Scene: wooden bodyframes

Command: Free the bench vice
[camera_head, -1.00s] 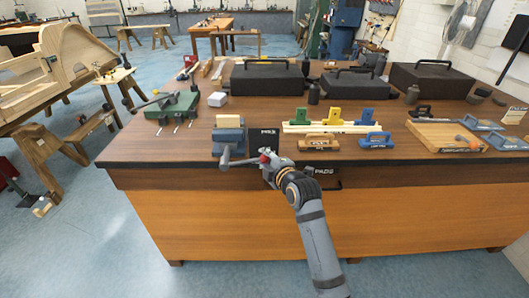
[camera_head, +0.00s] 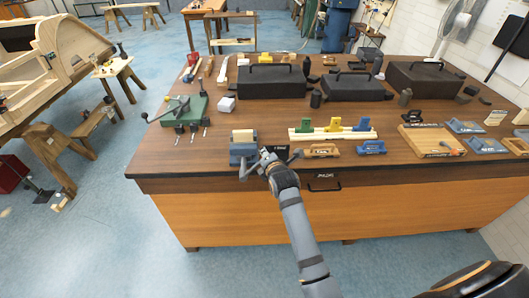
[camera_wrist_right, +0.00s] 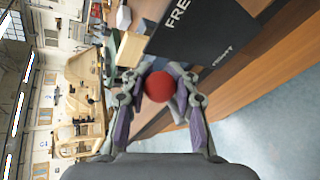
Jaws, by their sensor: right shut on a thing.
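The bench vice (camera_head: 243,151) is blue-grey and stands at the front edge of the workbench. A pale wooden block (camera_head: 243,135) sits in its jaws, and the block also shows in the right wrist view (camera_wrist_right: 131,47). The grey vice handle (camera_head: 246,172) is in front, slanting up to the right. My right gripper (camera_head: 265,157) is at the handle's right end. In the right wrist view, its fingers (camera_wrist_right: 162,78) are shut around a red ball knob (camera_wrist_right: 158,87). My left gripper is not in view.
A black sign (camera_wrist_right: 205,28) with white lettering stands close beside the right gripper. On the workbench (camera_head: 400,172), a green device (camera_head: 184,108) is left of the vice. Wooden and blue tools (camera_head: 371,147) lie to the right, with black cases (camera_head: 271,82) behind.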

